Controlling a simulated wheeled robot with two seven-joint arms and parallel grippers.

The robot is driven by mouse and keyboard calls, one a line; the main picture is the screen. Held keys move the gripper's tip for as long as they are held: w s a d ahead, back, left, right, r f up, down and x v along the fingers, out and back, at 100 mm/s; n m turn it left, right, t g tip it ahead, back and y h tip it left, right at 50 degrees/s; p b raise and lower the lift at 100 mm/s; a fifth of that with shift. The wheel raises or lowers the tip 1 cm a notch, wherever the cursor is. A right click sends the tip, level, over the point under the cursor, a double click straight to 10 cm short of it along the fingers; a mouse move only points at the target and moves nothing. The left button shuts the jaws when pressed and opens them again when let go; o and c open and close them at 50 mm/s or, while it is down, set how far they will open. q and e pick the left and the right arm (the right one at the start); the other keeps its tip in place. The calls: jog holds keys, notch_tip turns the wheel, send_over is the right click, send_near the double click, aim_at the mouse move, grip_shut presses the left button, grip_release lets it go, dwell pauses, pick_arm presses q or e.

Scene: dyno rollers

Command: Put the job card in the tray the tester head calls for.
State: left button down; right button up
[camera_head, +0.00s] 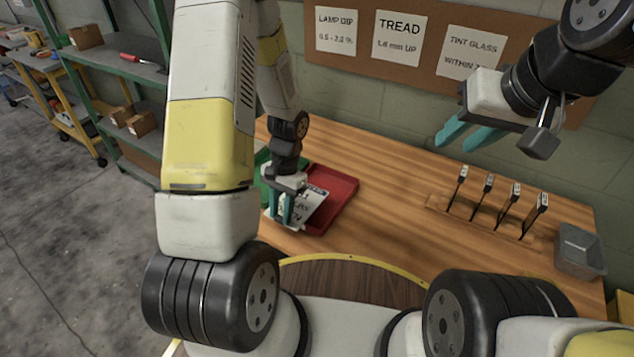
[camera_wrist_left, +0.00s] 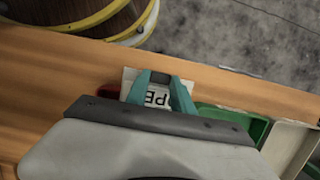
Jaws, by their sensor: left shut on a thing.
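The white job card (camera_head: 312,205) with black print is held in my left gripper (camera_head: 280,220), whose teal fingers are shut on it. The card is tilted and overlaps the red tray (camera_head: 345,190) in the head view; I cannot tell whether it touches it. In the left wrist view the card (camera_wrist_left: 133,76) shows between the fingers (camera_wrist_left: 160,76), its print partly covered. A green tray (camera_head: 262,158) is partly hidden behind my left arm; it also shows in the left wrist view (camera_wrist_left: 262,130). My right gripper (camera_head: 453,146) is open and empty above the bench. No tester head reading is legible.
Several black-handled tools with tags stand in a wooden rack (camera_head: 440,204) on the bench (camera_head: 400,190). A grey bin (camera_head: 580,262) is at the right. Printed sheets, including TREAD (camera_head: 400,38), hang on a brown board. Green shelving (camera_head: 120,70) stands at left. The middle bench is clear.

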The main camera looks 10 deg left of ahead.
aim_at(305, 202)
pick_arm(q)
jog(key=w+d, duration=0.1)
jog(key=w, duration=0.1)
jog(key=w+d, duration=0.3)
jog(key=w, duration=0.1)
jog(key=shift+w+d+f, duration=0.35)
jog(key=shift+w+f, duration=0.05)
jog(key=shift+w+d+f, duration=0.15)
jog(key=shift+f, duration=0.1)
jog(key=shift+w+x, duration=0.15)
jog(key=shift+x, duration=0.6)
jog(key=shift+w+x, duration=0.2)
jog(key=shift+x, duration=0.5)
jog(key=shift+d+f, duration=0.1)
jog(key=shift+f, duration=0.05)
jog(key=c, duration=1.1)
grip_release()
jog(key=shift+f, duration=0.1)
